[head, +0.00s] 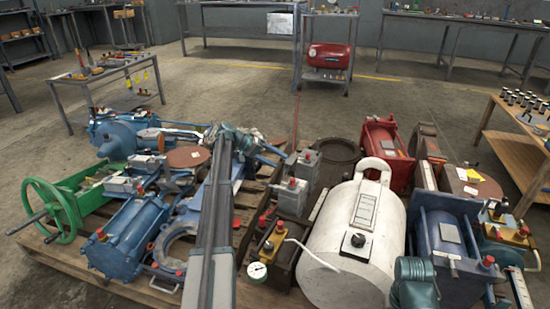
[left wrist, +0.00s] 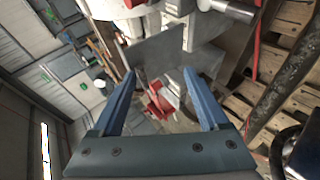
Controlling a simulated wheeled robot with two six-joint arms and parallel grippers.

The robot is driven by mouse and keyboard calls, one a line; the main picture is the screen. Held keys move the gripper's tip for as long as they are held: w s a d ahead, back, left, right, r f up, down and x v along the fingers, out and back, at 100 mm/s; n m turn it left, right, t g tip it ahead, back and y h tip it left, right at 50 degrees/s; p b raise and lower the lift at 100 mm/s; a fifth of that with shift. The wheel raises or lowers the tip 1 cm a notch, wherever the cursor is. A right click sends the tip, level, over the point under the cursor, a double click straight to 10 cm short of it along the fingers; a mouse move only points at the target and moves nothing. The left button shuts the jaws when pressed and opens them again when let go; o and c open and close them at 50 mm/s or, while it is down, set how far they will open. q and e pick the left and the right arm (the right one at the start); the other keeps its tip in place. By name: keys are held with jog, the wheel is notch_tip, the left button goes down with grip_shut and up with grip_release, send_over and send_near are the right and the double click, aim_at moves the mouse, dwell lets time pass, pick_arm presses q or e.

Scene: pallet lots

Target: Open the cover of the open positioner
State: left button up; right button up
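My left gripper (head: 268,153) reaches over the middle of the pallet, close to small grey boxes. In the left wrist view its two blue fingers (left wrist: 160,100) are apart with nothing clamped between them. Beyond the fingertips a flat grey plate (left wrist: 152,50) stands near grey and white housings. A grey box with a red knob (head: 306,163) is just right of the gripper in the head view, and another grey box (head: 292,195) is below it. I cannot tell which box is the open positioner or whether the plate is its cover. My right gripper is not in view.
A white cylinder with a handle (head: 350,245), blue actuators (head: 130,235), a green handwheel unit (head: 75,205) and a red actuator (head: 385,150) crowd the wooden pallet (head: 65,262). A wooden table (head: 515,145) stands at right.

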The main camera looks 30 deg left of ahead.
pick_arm(q)
jog(key=shift+s+a+f, duration=0.15)
jog(key=shift+s+a, duration=0.05)
jog(key=shift+a, duration=0.15)
jog(key=p+v, duration=0.8)
jog(key=v, duration=0.5)
jog(key=shift+a+r, duration=0.15)
jog(key=shift+r, duration=0.2)
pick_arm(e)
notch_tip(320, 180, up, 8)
pick_arm(q)
jog(key=shift+s, duration=0.1)
jog(key=shift+c, duration=0.3)
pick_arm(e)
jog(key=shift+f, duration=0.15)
